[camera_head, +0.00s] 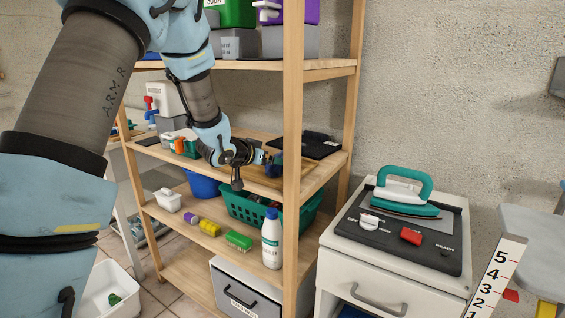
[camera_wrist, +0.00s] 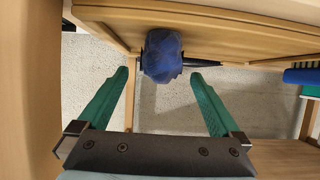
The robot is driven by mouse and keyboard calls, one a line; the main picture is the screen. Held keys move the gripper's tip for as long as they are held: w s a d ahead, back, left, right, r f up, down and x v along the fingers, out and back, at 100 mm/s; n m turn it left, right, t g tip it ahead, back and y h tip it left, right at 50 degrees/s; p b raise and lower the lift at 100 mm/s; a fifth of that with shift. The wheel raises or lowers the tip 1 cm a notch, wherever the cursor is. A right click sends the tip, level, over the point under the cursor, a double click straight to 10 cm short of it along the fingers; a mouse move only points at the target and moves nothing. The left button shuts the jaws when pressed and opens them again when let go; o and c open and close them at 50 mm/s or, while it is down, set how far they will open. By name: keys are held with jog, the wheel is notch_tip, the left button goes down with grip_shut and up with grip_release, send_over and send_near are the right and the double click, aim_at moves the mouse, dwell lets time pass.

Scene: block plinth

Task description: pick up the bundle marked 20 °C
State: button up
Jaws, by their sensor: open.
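A dark blue rounded bundle (camera_wrist: 162,55) sits by the wooden shelf surface in the wrist view, just beyond and between my fingertips. I cannot read any 20 °C mark on it. A dark blue shape (camera_head: 273,165) on the middle shelf in the head view, partly hidden by my gripper, looks like the same bundle. My gripper (camera_wrist: 160,76) is open, its two green fingers spread wide with nothing held. In the head view my gripper (camera_head: 240,168) is at the middle shelf, beside that blue shape.
The wooden shelf post (camera_head: 293,130) stands close to the right of my arm. A black flat device (camera_head: 318,146) lies at the back right of the middle shelf. A green basket (camera_head: 240,209) and a white bottle (camera_head: 271,240) stand below. A cabinet with an iron (camera_head: 404,187) is at right.

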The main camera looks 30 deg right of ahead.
jog(key=shift+r+p+x, duration=0.1)
jog(key=shift+p+x, duration=0.4)
jog(key=shift+x, duration=1)
jog(key=shift+r+p+x, duration=0.15)
jog(key=shift+p+x, duration=0.3)
jog(key=shift+x, duration=1.1)
jog(key=shift+d, duration=0.1)
jog(key=c, duration=1.5)
jog(key=shift+r, duration=0.1)
jog(key=shift+c, duration=0.2)
